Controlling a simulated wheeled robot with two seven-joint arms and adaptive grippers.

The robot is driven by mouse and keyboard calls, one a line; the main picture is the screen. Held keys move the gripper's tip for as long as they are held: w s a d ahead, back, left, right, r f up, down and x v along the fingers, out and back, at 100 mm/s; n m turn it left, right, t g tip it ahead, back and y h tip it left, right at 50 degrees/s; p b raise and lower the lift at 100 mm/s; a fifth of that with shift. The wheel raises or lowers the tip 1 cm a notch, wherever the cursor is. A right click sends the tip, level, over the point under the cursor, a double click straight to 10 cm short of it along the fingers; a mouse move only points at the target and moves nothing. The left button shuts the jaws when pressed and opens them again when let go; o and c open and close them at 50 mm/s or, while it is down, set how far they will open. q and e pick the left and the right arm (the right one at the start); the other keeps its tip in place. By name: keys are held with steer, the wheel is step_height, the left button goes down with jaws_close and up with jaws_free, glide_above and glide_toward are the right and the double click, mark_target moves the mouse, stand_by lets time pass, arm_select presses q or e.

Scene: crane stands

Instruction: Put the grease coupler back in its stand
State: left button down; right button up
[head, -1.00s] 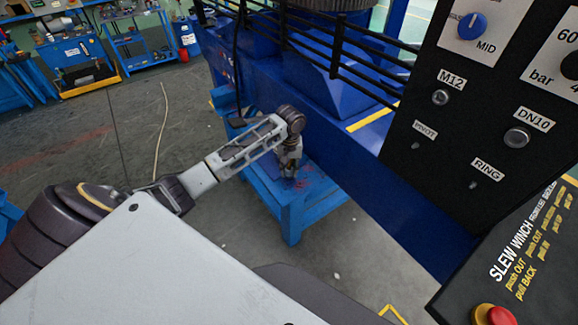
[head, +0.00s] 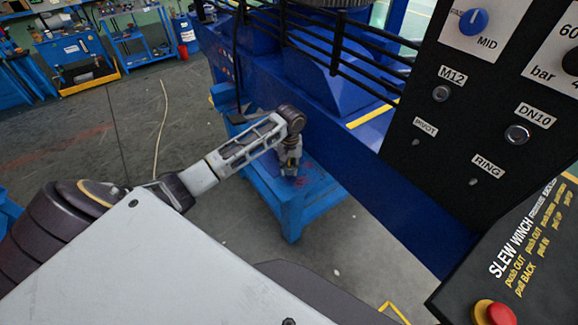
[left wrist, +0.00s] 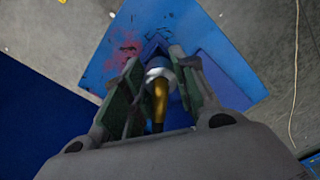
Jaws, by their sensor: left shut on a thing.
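The grease coupler (left wrist: 158,90) shows in the left wrist view as a silver collar on a brass-coloured stem, between the two fingers of my left gripper (left wrist: 160,72). The gripper is shut on it. In the head view my left gripper (head: 290,165) points down over the blue stand (head: 316,203). The coupler is small and mostly hidden there. The stand's blue top (left wrist: 118,45) with reddish stains lies below the fingertips in the wrist view. I cannot tell whether the coupler touches the stand. My right gripper is not in view.
A blue crane beam (head: 400,190) with black railings runs close beside the stand. A black control panel (head: 470,110) and a slew winch box (head: 525,255) fill the right side. Workbenches stand far back left. The grey floor between is mostly clear, with a pale cable (head: 162,130).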

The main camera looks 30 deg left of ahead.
mark_target(289, 163)
arm_select(q)
steer(key=shift+f, duration=0.95)
steer(key=c, duration=1.1)
jaws_free()
steer(key=shift+o, duration=0.2)
steer(key=shift+r, duration=0.15)
steer(key=shift+r+p, duration=0.35)
steer(key=shift+r, duration=2)
steer(key=shift+r, duration=0.1)
step_height(289, 163, up, 12)
steer(key=shift+d, duration=0.15)
